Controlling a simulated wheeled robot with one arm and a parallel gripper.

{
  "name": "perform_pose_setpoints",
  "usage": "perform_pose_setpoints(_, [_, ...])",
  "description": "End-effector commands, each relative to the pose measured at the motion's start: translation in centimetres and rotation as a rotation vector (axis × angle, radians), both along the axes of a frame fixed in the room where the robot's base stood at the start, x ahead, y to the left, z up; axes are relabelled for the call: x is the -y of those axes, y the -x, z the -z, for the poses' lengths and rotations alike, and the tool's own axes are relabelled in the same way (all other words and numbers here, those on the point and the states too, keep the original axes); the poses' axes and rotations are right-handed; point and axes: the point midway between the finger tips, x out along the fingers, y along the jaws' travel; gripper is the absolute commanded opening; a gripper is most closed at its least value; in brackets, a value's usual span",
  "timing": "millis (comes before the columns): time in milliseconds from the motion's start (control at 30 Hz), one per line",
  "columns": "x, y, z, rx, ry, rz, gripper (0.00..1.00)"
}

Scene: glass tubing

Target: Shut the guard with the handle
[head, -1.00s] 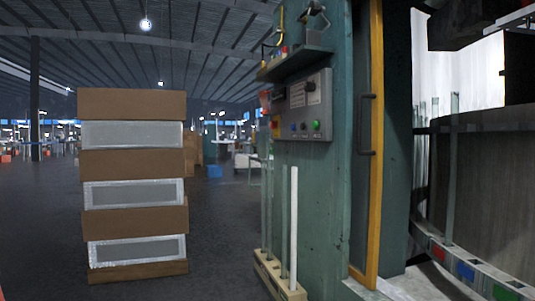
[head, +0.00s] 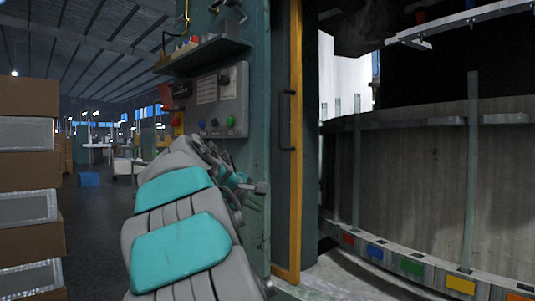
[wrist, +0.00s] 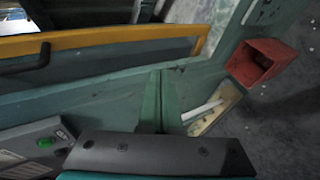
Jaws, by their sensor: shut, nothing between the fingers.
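The guard is a tall yellow-orange framed panel (head: 296,200), seen nearly edge-on in the head view. Its dark upright handle (head: 286,120) is on its left side. The machine's interior to the right of the guard is exposed. In the wrist view the guard's frame (wrist: 110,36) runs across the top, with the black handle (wrist: 28,62) at the far left. My gripper (head: 262,187) is shut and empty, below and left of the handle and apart from it. Its fingers (wrist: 160,76) also show in the wrist view, pointing toward the guard.
A control box (head: 220,100) with buttons and a shelf (head: 205,52) are on the green column left of the guard. A drum with coloured blocks (head: 412,267) fills the right. Stacked boxes (head: 28,165) stand at the left. A red bin (wrist: 262,62) shows in the wrist view.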

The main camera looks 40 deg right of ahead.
Motion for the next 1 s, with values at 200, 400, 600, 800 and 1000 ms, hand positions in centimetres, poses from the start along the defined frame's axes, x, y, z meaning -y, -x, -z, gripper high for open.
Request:
perform_pose_setpoints(200, [3.5,-4.9,-7.8,-0.025,0.287,-0.054,0.00])
perform_pose_setpoints(400, [4.5,-7.1,-12.0,-0.049,0.453,-0.083,0.00])
perform_pose_setpoints(600, [5.0,-7.8,-13.3,-0.059,0.507,-0.092,0.00])
perform_pose_setpoints(800, [6.2,-8.5,-13.5,-0.055,0.510,-0.094,0.00])
perform_pose_setpoints(1000, [8.4,-9.5,-13.2,-0.056,0.507,-0.095,0.00])
